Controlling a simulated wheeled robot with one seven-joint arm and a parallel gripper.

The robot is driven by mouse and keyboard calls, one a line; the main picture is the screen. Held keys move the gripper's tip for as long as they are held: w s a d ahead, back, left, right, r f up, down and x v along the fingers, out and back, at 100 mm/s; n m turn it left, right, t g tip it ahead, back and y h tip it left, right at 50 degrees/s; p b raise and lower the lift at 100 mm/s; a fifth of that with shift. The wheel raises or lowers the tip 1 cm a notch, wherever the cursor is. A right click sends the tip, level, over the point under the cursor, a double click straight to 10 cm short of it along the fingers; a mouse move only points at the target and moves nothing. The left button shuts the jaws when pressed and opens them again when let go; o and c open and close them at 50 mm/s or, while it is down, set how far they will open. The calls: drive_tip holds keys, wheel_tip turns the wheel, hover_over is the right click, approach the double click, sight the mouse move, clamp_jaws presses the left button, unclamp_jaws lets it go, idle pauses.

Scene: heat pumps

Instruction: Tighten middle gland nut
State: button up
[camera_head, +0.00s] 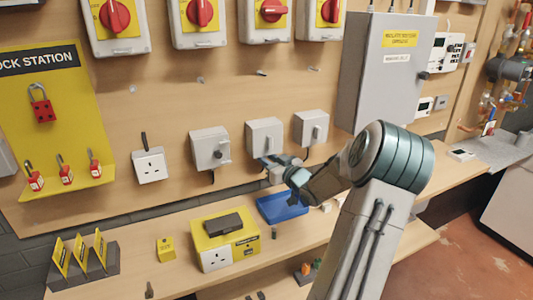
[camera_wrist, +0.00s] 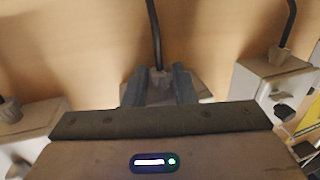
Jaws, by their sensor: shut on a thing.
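Three grey wall boxes hang in a row on the wooden board: a left box (camera_head: 208,147), a middle box (camera_head: 263,134) and a right box (camera_head: 311,127). My gripper (camera_head: 272,162) is at the underside of the middle box. In the wrist view my gripper's two dark fingers (camera_wrist: 159,86) are closed around the middle gland nut (camera_wrist: 158,76), which they partly hide. A black cable (camera_wrist: 154,35) runs out of the nut between the fingers. The middle box (camera_wrist: 201,87) shows behind the fingers, mostly covered by my gripper.
Neighbouring gland nuts (camera_wrist: 278,56) and (camera_wrist: 9,110) flank my gripper in the wrist view. A blue tray (camera_head: 284,208) and a yellow socket box (camera_head: 226,240) stand on the bench below. A tall grey cabinet (camera_head: 385,75) is at upper right.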

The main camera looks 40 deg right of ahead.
drive_tip(key=shift+w+d+n+g+y+p, duration=0.15)
drive_tip(key=shift+n+y+p, duration=0.5)
drive_tip(key=shift+y, duration=0.4)
drive_tip(key=shift+s+d+n+g+y+p, duration=0.1)
drive_tip(key=shift+d+n+g+y+p, duration=0.1)
drive_tip(key=shift+n+y+p, duration=0.65)
drive_tip(key=shift+w+d+n+g+y+p, duration=0.15)
drive_tip(key=shift+n+y+p, duration=0.3)
drive_tip(key=shift+y, duration=0.75)
drive_tip(key=shift+s, duration=0.1)
drive_tip(key=o, duration=1)
drive_tip(key=shift+s, duration=0.1)
drive_tip(key=b+v, duration=0.3)
drive_tip(key=v, duration=1)
drive_tip(key=shift+s+d, duration=0.2)
drive_tip(key=shift+s, duration=0.1)
drive_tip(key=shift+a, duration=0.1)
